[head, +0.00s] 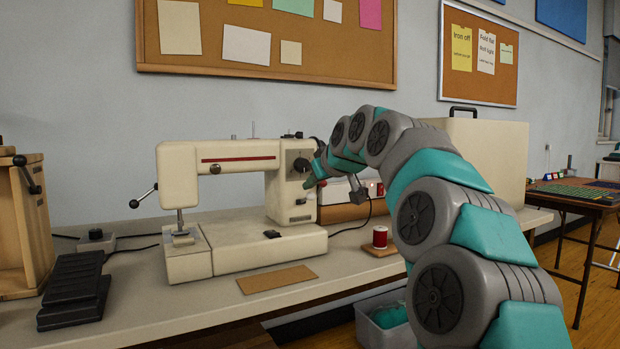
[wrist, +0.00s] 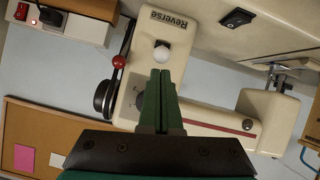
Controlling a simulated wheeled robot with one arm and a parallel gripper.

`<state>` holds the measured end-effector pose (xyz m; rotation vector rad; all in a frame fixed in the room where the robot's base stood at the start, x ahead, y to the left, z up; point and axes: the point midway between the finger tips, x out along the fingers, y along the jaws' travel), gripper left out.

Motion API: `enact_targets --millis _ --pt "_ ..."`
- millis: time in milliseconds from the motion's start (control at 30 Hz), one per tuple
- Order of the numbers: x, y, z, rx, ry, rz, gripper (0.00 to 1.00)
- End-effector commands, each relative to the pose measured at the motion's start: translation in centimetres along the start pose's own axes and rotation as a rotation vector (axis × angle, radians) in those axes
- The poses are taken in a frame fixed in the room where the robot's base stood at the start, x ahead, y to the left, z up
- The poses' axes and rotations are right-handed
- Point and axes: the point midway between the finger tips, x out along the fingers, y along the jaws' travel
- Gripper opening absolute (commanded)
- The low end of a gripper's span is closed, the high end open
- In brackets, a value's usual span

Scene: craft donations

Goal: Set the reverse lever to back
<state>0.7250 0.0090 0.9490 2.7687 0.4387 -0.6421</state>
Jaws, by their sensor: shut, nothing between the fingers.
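The cream sewing machine (head: 240,235) stands on the table. In the wrist view its end panel (wrist: 195,50) carries the printed word "Reverse" (wrist: 168,20). Just below that word is the reverse lever (wrist: 162,54), a white round knob at a small dark slot. My gripper (wrist: 161,73) is shut and empty, its green fingertips right at the knob's lower side; I cannot tell whether they touch.
A red-tipped crank and dark handwheel (wrist: 104,98) sit beside the panel. A cream case (head: 490,155) stands behind my arm.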

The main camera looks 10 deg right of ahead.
Motion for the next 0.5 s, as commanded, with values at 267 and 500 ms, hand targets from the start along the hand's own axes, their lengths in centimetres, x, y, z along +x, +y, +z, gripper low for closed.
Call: enact_targets --millis 267,500 --pt "0.03 0.01 0.03 0.0 0.0 0.0 0.0" --pt "0.11 -0.11 0.5 0.001 0.023 0.004 0.0"
